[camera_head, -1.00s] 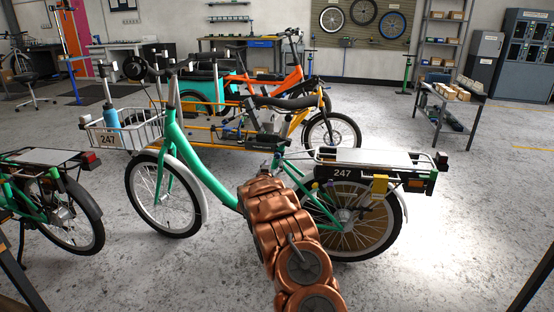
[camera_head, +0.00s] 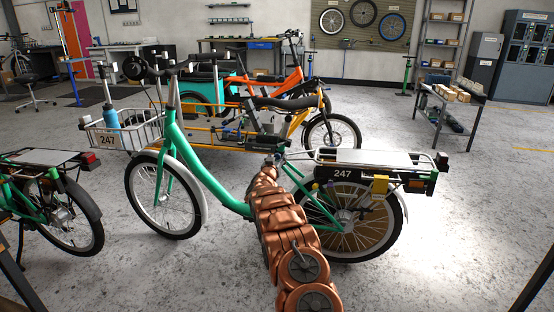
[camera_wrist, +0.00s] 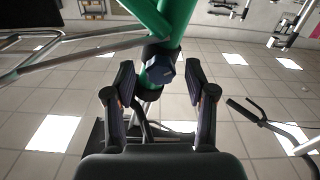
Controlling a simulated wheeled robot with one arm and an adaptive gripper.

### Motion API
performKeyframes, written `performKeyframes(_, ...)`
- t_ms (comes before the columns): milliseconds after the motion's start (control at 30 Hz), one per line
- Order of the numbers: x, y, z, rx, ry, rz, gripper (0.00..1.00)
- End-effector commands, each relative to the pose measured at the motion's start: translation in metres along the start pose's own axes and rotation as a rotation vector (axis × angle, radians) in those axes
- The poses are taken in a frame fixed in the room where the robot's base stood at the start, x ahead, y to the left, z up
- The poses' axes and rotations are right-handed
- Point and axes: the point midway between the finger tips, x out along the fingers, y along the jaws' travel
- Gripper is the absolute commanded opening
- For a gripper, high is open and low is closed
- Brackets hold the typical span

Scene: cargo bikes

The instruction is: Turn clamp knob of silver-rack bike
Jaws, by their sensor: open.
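The green bike numbered 247 (camera_head: 205,165) stands in the middle of the head view, with a silver rack (camera_head: 365,157) over its rear wheel. In the wrist view, its green tube (camera_wrist: 176,20) carries a dark clamp with a blue-grey knob (camera_wrist: 160,70). My gripper (camera_wrist: 159,76) is open, with one finger on each side of the knob. In the head view my arm reaches to the tube below the saddle (camera_head: 285,102), and the clamp is hidden there.
Another green bike (camera_head: 50,205) stands at the left edge. A grey workbench (camera_head: 447,107) stands at the back right. The floor (camera_head: 455,230) at the right is open.

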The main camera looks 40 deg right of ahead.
Motion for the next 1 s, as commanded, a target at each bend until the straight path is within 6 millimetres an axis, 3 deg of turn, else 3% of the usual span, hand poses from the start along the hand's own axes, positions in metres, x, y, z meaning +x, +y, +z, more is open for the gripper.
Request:
performKeyframes(667, 0.012, -0.0007, 0.0008, -0.002, 0.0, -0.003, 0.55)
performKeyframes(1000, 0.0121, -0.0005, 0.0005, -0.002, 0.0, -0.003, 0.2)
